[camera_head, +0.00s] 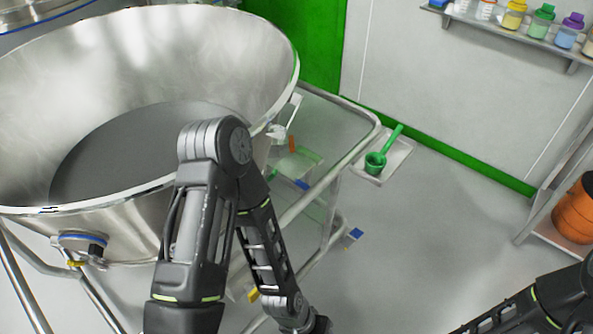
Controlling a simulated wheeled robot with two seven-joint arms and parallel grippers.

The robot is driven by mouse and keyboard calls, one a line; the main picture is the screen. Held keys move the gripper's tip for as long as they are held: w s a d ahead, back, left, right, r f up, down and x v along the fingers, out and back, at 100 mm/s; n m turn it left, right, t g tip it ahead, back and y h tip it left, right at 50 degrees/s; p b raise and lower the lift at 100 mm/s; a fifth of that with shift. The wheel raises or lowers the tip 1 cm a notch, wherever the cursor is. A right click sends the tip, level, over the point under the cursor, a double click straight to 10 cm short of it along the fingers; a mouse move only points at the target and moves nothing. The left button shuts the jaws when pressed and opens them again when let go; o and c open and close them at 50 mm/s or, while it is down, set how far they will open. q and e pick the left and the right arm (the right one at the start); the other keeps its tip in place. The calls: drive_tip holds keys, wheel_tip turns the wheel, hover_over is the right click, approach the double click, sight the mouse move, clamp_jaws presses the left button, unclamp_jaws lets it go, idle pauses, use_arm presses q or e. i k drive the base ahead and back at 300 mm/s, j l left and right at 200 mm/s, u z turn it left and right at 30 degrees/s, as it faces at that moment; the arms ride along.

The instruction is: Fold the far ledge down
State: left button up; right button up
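A small pale grey ledge (399,152) sticks out level at the far right end of a steel-framed cart (352,104). A green scoop (377,160) with its handle pointing up and right lies on it. I cannot see how the ledge is hinged or supported underneath. My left arm rises in front of the cart and bends down again; its wrist reaches the bottom edge, and its gripper is out of the picture. My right arm shows only in the bottom right corner, with its gripper out of view. Neither visible arm part touches the ledge.
A large steel bowl (220,60) fills the left. The cart's clear top holds small items, partly hidden by my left arm. A wall shelf (510,35) carries several coloured bottles. A rack with an orange drum (576,212) stands at right. The floor between is clear.

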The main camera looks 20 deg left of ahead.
sight(294, 166)
drive_tip(key=k, duration=1)
drive_tip(key=k+u, duration=0.2)
drive_tip(key=u, duration=5.15)
drive_tip(key=k+u, duration=0.2)
drive_tip(key=k+l, duration=0.1)
drive_tip(key=k, duration=0.65)
drive_tip(key=k+l, duration=0.1)
drive_tip(key=k, duration=0.6)
drive_tip(key=k+l, duration=0.1)
drive_tip(key=k, duration=0.65)
drive_tip(key=k+l, duration=0.1)
drive_tip(key=k, duration=0.6)
